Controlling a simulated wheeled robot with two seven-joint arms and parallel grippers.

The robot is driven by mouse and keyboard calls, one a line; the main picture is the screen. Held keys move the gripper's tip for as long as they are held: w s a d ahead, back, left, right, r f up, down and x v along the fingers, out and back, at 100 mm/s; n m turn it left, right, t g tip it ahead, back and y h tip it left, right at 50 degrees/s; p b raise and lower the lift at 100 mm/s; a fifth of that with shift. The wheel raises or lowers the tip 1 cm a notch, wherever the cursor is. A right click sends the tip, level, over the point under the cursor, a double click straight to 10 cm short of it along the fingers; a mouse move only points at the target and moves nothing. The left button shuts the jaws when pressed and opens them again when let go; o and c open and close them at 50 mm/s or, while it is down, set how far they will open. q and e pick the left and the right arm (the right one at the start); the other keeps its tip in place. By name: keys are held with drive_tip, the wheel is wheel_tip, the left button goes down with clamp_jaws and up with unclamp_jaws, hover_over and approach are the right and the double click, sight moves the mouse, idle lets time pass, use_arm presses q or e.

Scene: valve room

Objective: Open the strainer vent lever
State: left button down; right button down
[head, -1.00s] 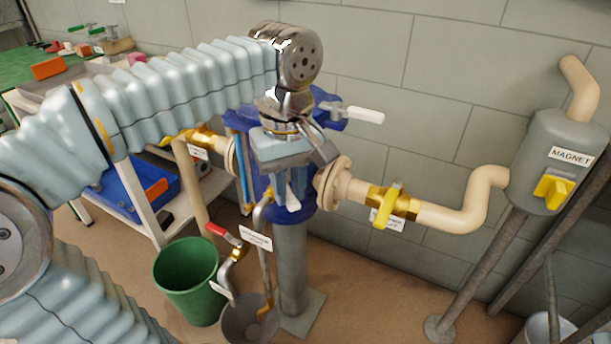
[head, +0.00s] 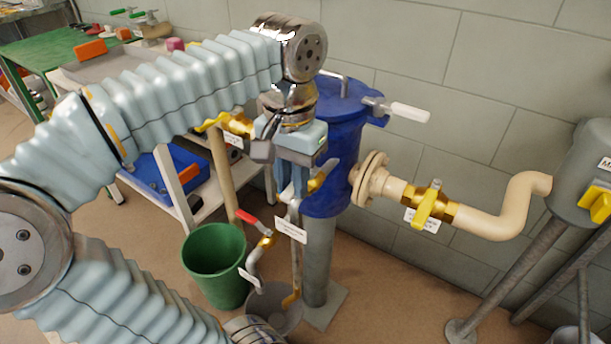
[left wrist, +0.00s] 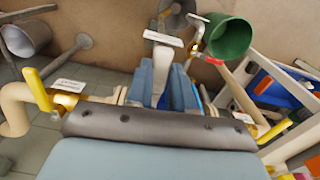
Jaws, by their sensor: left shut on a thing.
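The strainer is a blue vessel (head: 335,150) on a grey post, in the middle of the head view. My left gripper (head: 292,188) is in front of its left side, pointing down, with blue fingers. In the left wrist view the fingers (left wrist: 170,90) are shut on a pale grey lever handle (left wrist: 159,82), which I take for the vent lever. In the head view the gripper mostly hides this lever. A brass fitting (head: 320,178) shows just right of the fingers. A white label (head: 291,230) hangs below, its text too small to read. My right gripper is not in view.
A red-handled tap (head: 250,219) is below left of the gripper, beside a green bucket (head: 215,265). A yellow-handled valve (head: 428,206) sits on the pipe at right. A white-handled lid lever (head: 405,111) sticks out right. A shelf stands behind left.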

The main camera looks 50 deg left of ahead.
sight(289, 185)
use_arm(q)
drive_tip(key=shift+a+m, duration=0.3)
drive_tip(key=shift+m, duration=0.2)
drive_tip(key=c, duration=1)
unclamp_jaws()
wheel_tip(289, 185, up, 14)
drive_tip(key=shift+f+p, duration=0.1)
drive_tip(key=shift+p, duration=0.95)
